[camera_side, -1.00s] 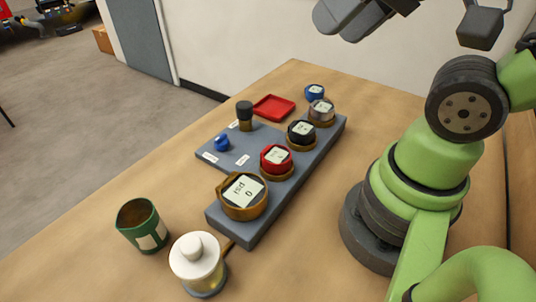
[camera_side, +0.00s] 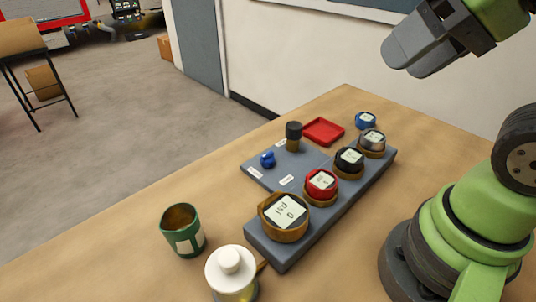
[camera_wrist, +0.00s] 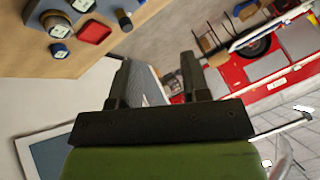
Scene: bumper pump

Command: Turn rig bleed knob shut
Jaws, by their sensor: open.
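The grey rig (camera_side: 275,250) stands on the table, with a lower flat plate on its left side. A small blue knob (camera_side: 268,159) stands on that plate beside white labels too small to read, so I cannot tell for sure that it is the bleed knob. A black-topped brass cylinder (camera_side: 293,136) stands behind it. My gripper (camera_wrist: 157,75) is open and empty. In the side view it is high at the upper right, well above and apart from the rig. The wrist view faces the room, with part of the rig at its upper left.
A red tray (camera_side: 323,131) lies behind; a green cup (camera_side: 183,233) and white-topped jar (camera_side: 230,272) stand in front.

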